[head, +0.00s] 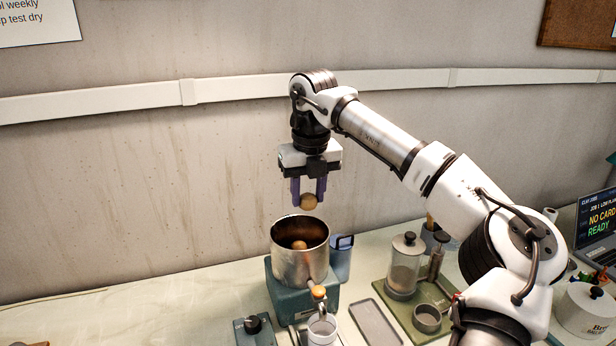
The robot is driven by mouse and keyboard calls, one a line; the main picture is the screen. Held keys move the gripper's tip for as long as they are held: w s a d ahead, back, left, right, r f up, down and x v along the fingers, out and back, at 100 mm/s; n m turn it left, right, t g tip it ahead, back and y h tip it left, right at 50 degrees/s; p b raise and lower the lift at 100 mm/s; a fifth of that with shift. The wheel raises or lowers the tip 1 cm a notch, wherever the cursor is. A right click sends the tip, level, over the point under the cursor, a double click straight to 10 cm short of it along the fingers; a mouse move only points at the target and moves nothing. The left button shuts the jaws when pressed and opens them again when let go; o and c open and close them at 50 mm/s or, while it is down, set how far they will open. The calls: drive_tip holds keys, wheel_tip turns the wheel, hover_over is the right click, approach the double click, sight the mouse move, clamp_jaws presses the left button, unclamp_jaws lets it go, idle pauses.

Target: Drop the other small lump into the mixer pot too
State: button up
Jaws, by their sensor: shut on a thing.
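My gripper (308,197) points straight down above the mixer pot and is shut on a small tan lump (309,202). The lump hangs between the fingertips, a little above the pot's rim and apart from it. The mixer pot (297,268) is a silvery open metal pot on a teal base (286,298). Another round brown lump (299,244) shows inside the pot. The bottom of the pot is partly hidden by its near wall.
A white cup (322,329) stands in front. A blue container (341,256) is beside the pot. The bench on the left is mostly clear.

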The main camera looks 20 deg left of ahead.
wheel_tip(320, 180, down, 6)
drive_tip(key=b, duration=0.5)
drive_tip(key=o, duration=1.1)
drive_tip(key=shift+c, duration=0.2)
wheel_tip(320, 180, up, 14)
drive_tip(key=s+b, duration=0.1)
drive_tip(key=shift+s+d, duration=0.2)
drive_tip(key=shift+d, duration=0.25)
drive_tip(key=shift+f, duration=0.15)
